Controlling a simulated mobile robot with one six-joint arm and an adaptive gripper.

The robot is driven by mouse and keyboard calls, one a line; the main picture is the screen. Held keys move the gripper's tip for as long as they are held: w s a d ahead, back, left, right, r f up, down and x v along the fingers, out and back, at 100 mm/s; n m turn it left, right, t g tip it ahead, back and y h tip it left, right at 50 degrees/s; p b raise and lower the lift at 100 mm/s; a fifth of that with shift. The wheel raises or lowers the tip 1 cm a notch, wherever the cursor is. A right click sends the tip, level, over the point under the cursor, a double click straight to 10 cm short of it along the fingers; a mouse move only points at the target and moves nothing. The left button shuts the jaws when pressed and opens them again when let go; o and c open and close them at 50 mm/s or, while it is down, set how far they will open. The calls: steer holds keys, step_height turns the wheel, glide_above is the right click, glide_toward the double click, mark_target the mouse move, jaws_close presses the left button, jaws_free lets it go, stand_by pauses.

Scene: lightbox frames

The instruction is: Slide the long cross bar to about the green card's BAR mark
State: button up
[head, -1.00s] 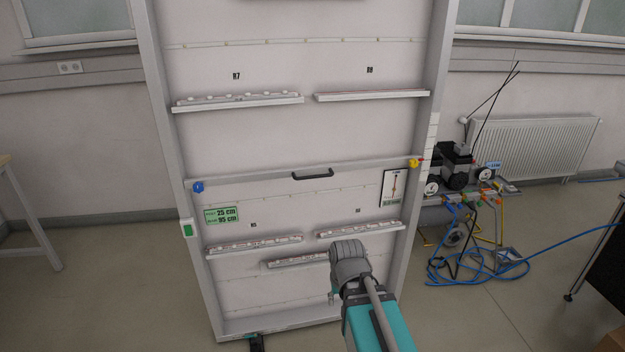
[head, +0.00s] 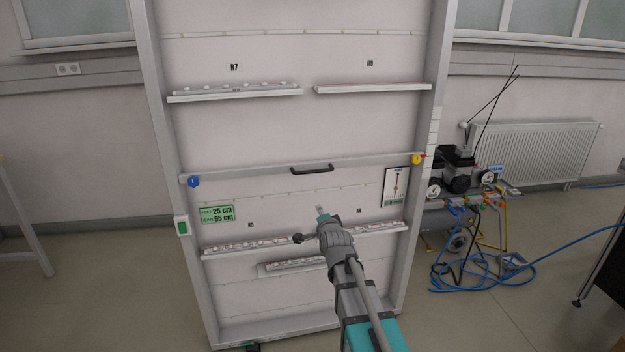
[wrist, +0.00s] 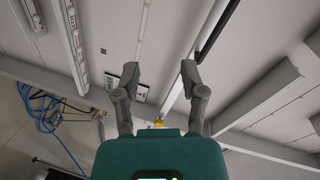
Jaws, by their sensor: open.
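The long cross bar (head: 250,174) spans the frame between the posts, with a black handle (head: 312,169) near its middle. It carries a blue knob (head: 193,181) at left and a yellow knob (head: 416,159) at right. The green card (head: 216,214) below the bar reads "25 cm" above and "BAR 95 cm" below. My gripper (head: 321,208) is below the handle in the head view, apart from it. In the wrist view, my gripper (wrist: 159,72) is open and empty. The handle (wrist: 216,32) lies to the right of its fingers, and the yellow knob (wrist: 158,122) shows beyond them.
A lower shelf (head: 225,253) with small items runs behind my wrist. Two shelves, left (head: 235,95) and right (head: 372,88), sit above the bar. A white picture card (head: 396,188) is below the yellow knob.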

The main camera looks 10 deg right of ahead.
mark_target(314, 172)
steer(key=shift+w+r+m+t+b, duration=0.3)
steer(key=shift+w+r+m+t, duration=0.2)
steer(key=shift+r+m+t, duration=0.25)
steer(key=shift+w+r+m+t+b, duration=0.25)
steer(key=shift+w+r+m+t, duration=0.2)
steer(key=shift+r+m+t, duration=0.25)
steer(key=shift+w+r+m+t+b, duration=0.3)
steer(key=shift+w+r+m+t, duration=0.25)
steer(key=shift+r+t, duration=0.3)
steer(key=p+x, duration=0.2)
steer(key=x, duration=1.1)
steer(key=shift+w+d, duration=0.15)
steer(key=shift+w, duration=0.25)
jaws_close()
